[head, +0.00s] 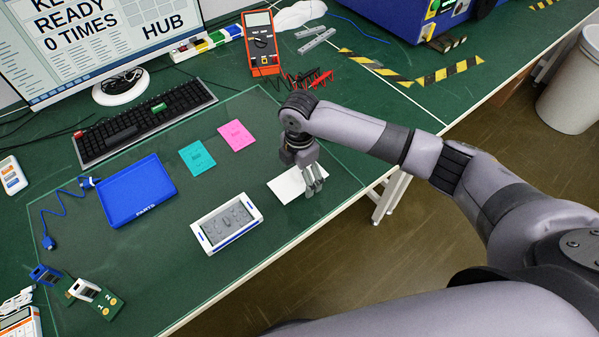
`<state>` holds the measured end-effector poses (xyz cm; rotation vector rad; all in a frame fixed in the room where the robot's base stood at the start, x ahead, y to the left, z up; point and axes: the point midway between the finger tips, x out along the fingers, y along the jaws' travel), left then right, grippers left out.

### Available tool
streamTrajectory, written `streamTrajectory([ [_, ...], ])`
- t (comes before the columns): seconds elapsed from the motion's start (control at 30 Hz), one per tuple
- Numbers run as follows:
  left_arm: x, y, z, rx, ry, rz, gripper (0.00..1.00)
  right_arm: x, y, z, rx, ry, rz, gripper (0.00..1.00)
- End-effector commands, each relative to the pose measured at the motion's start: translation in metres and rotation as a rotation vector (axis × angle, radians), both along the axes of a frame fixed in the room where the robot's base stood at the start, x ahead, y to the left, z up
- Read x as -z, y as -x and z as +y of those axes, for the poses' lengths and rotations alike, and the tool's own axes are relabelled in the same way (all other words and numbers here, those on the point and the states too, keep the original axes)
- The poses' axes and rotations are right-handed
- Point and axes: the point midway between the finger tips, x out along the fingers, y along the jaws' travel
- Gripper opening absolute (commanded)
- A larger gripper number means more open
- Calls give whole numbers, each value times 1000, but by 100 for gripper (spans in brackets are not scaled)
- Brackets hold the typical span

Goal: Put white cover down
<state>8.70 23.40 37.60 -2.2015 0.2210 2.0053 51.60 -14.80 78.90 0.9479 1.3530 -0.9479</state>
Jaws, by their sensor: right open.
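The white cover (284,187) is a thin, pale flat piece lying on the green mat, to the right of the keypad housing. My right gripper (314,187) points down at the cover's right end, with its fingers open. The fingers hide part of that end, and I cannot tell whether they touch it. The white keypad housing (205,241) with grey keys inside sits to the left, uncovered. My left gripper is not in view.
A pink card (236,135) and a teal card (197,158) lie behind. A blue parts tray (138,190) is at left, near a black keyboard (145,122). A multimeter (261,45) stands at the back. The table's front edge is close to my gripper.

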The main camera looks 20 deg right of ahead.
Motion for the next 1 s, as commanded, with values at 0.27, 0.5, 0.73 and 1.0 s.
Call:
streamTrajectory([
  [0.27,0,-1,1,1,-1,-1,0,-14,-1,0,0,-1,-2,84],
  [0.5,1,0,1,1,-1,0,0,-63,-1,0,-2,-1,-5,84],
  [0.73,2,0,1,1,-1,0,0,-106,-1,1,-1,-1,-3,84],
  [1.0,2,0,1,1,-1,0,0,-123,0,0,0,0,1,84],
])
